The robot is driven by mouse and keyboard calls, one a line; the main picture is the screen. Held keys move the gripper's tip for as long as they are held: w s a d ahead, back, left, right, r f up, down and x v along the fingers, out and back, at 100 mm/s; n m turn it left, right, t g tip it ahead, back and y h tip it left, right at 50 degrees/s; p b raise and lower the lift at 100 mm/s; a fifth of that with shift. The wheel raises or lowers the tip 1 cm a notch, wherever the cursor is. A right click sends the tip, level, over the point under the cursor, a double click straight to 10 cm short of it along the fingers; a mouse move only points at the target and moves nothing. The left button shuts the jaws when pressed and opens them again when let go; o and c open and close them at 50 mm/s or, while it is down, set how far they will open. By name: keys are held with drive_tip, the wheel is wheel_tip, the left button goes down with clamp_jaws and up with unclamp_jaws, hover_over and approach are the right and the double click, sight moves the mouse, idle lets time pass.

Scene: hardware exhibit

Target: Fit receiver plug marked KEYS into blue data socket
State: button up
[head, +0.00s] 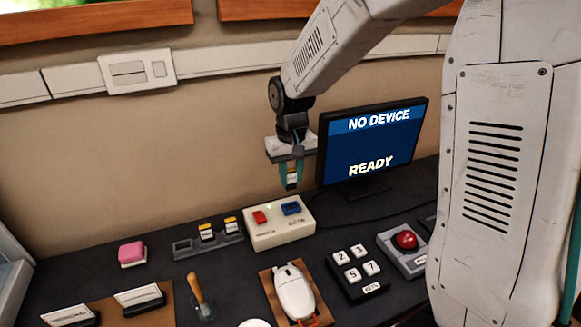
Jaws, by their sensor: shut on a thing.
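My gripper (291,183) hangs above the cream socket box (281,238), with its teal fingers closed on a small receiver plug (292,178). Only a pale part of the plug shows between the fingers, and its marking is too small to read. The blue data socket (291,208) is on the box top at the right, below my gripper. A gap shows between the fingers and the socket. A red socket (259,217) is to its left. The monitor (371,143) reads "NO DEVICE" and "READY".
A white mouse (294,293), a number keypad (356,272) and a red button (405,240) stand in front. A pink block (132,251) lies at left.

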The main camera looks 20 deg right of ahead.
drive_tip(key=shift+f, duration=2.6)
drive_tip(key=shift+s, duration=0.25)
drive_tip(key=shift+f, duration=0.95)
drive_tip(key=o, duration=1.5)
drive_tip(key=shift+r, duration=0.1)
drive_tip(key=shift+r, duration=3.45)
